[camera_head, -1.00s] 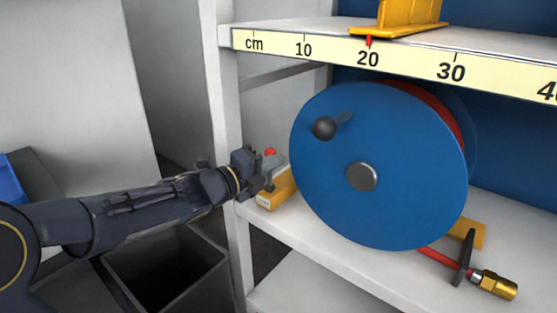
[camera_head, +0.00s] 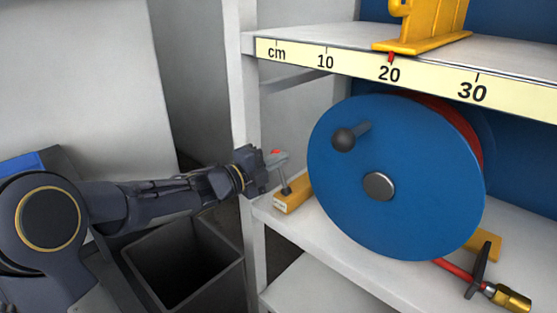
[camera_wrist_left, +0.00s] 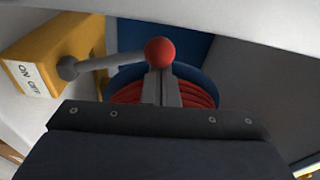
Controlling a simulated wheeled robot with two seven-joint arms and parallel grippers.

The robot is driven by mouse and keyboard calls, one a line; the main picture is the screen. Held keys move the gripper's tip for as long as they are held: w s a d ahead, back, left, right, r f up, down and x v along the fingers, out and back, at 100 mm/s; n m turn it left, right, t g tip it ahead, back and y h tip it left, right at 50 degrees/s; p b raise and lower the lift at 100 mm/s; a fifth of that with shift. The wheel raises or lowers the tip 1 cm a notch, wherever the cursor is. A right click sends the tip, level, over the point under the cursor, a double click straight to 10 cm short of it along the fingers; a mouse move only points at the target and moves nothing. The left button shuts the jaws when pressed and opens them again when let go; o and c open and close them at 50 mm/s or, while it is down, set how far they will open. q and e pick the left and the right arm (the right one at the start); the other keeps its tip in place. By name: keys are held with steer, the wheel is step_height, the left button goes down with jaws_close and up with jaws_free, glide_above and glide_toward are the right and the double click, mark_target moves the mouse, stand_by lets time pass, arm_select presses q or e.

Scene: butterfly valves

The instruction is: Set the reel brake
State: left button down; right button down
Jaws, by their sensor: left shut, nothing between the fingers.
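The brake is a yellow block (camera_head: 295,194) with a grey lever (camera_head: 281,162) ending in a red knob (camera_head: 275,152), on the shelf left of the blue reel (camera_head: 400,190). In the left wrist view the block (camera_wrist_left: 50,48) carries an ON/OFF label (camera_wrist_left: 24,78). The lever (camera_wrist_left: 110,60) runs sideways from its pivot to the red knob (camera_wrist_left: 160,51). My left gripper (camera_head: 264,176) is shut and empty, beside the lever at the shelf's left post. In its wrist view the fingertips (camera_wrist_left: 161,88) are just below the knob; contact is unclear. My right gripper is not shown.
The shelf post (camera_head: 247,150) stands close to my left gripper. Above is a shelf with a centimetre scale (camera_head: 430,83) and a yellow bracket (camera_head: 425,25). A dark open bin (camera_head: 185,265) is below my left arm. A red hose with a brass nozzle (camera_head: 510,298) lies right.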

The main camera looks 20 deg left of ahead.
arm_select(q)
steer(key=shift+a, duration=0.15)
steer(key=p+v, duration=0.1)
steer(key=v, duration=0.6)
steer(key=shift+s, duration=0.35)
